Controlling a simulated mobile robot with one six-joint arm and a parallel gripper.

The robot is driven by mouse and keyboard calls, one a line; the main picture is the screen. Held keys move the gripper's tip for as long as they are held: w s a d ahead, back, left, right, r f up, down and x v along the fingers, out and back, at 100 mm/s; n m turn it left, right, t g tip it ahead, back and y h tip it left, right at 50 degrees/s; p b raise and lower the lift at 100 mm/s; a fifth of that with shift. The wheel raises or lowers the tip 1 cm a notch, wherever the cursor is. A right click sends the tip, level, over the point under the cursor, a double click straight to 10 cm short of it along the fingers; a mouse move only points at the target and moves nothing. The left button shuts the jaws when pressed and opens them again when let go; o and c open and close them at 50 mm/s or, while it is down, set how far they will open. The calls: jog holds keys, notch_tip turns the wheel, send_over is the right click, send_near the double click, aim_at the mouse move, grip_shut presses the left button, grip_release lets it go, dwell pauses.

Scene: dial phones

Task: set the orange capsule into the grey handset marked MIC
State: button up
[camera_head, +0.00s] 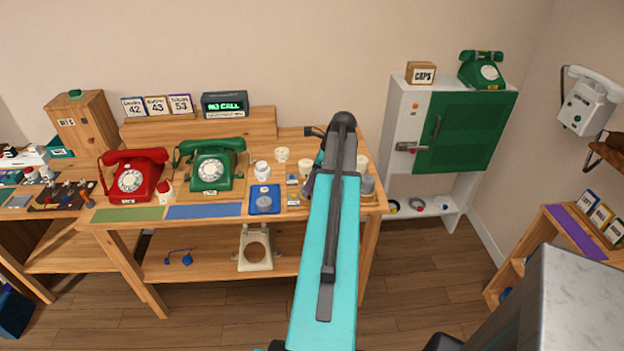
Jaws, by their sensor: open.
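I cannot make out the orange capsule in the head view. I cannot pick out a grey handset marked MIC for certain. A dark grey-purple piece (309,184) shows at the left edge of my teal arm over the right part of the wooden table; I cannot tell whether it is a handset or part of my wrist. My arm rises from the bottom centre and covers part of the table's right end. My gripper's fingertips are hidden behind it.
A red phone (130,177), a green phone (210,167) and a blue tray (264,211) stand on the wooden table (150,228). Several small white cups, one of them (282,155), stand near my arm. A white cabinet with a green door (453,134) is at the right.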

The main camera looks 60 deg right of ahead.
jog(key=b+v, duration=0.2)
jog(key=v, duration=1.1)
jog(key=shift+s+r+b, duration=0.15)
jog(key=shift+r+b, duration=0.05)
jog(key=shift+b, duration=0.1)
dwell(0.7)
